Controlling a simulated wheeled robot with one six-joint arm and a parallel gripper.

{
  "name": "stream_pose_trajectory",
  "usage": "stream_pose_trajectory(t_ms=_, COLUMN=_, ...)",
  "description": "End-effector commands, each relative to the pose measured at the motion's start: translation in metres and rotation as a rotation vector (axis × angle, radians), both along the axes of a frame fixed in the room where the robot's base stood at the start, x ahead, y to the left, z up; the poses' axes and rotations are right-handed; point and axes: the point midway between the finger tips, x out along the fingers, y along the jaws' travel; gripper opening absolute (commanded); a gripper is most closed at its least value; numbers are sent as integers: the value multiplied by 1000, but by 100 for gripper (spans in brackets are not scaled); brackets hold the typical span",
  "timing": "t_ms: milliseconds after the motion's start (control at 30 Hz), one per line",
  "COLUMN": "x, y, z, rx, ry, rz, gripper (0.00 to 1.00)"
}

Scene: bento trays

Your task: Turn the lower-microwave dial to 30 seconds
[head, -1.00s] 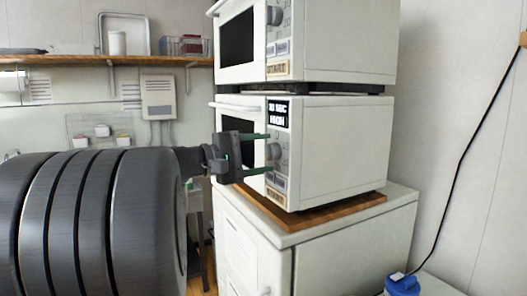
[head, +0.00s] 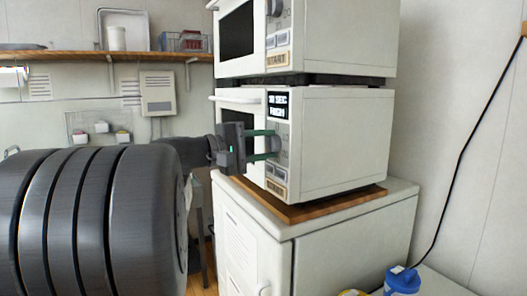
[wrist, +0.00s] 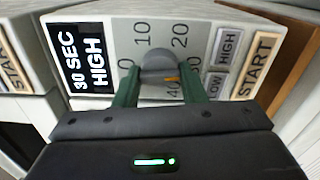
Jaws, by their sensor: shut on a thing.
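The lower microwave (head: 340,140) is white and stands on a wooden board. Its grey dial (wrist: 158,64) sits on the front panel, with numbers around it. My gripper (wrist: 160,82) is shut on the dial, one green finger on each side. In the head view my gripper (head: 275,145) reaches the panel from the left. The display (wrist: 82,58) reads 30 SEC HIGH.
The upper microwave (head: 335,40) stands right above the lower one. LOW, HIGH and START (wrist: 255,65) buttons lie beside the dial. A white cabinet (head: 340,235) carries the microwaves. A blue-lidded container (head: 402,280) is at the lower right, and a wooden shelf (head: 100,56) is at the back left.

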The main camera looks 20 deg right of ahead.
Motion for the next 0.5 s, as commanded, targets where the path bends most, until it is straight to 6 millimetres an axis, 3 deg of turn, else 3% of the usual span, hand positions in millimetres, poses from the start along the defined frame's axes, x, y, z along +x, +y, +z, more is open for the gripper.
stream_pose_trajectory(t_ms=33, x=0, y=0, z=-6, rx=1, ry=-25, rz=0, gripper=14)
stream_pose_trajectory(t_ms=500, x=0, y=0, z=0, rx=11, ry=-129, rz=0, gripper=14)
